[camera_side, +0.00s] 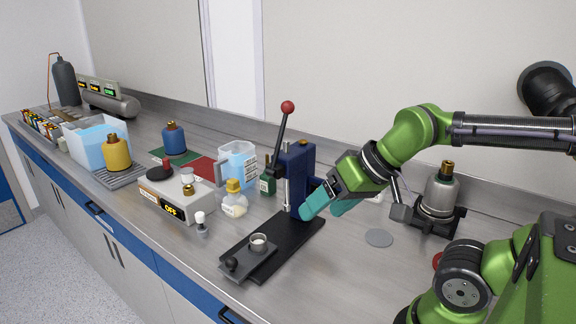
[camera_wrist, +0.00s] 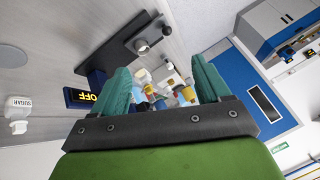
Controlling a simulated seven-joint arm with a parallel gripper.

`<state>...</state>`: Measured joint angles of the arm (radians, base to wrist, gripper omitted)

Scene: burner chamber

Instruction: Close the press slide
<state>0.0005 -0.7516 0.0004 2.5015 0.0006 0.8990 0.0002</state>
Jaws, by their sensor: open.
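The press has a dark blue column (camera_side: 299,175), a lever with a red ball (camera_side: 287,107) and a long black base (camera_side: 297,240). Its grey slide (camera_side: 250,262) sticks out at the front end of the base, with a black knob (camera_side: 232,264) and a small metal cup (camera_side: 258,243) on it. In the wrist view the knob (camera_wrist: 167,30) and cup (camera_wrist: 141,46) show beyond the fingertips. My gripper (camera_side: 327,203) has teal fingers, open and empty, just right of the column and behind the slide. The fingers also show in the wrist view (camera_wrist: 164,80). Contact with the column is unclear.
A hot plate reading OFF (camera_side: 176,200), a yellow-capped flask (camera_side: 235,200) and a small bulb-topped item (camera_side: 201,222) stand left of the press. A clear jug (camera_side: 238,163) is behind. A grey disc (camera_side: 379,238) lies right. The counter's front edge is close to the slide.

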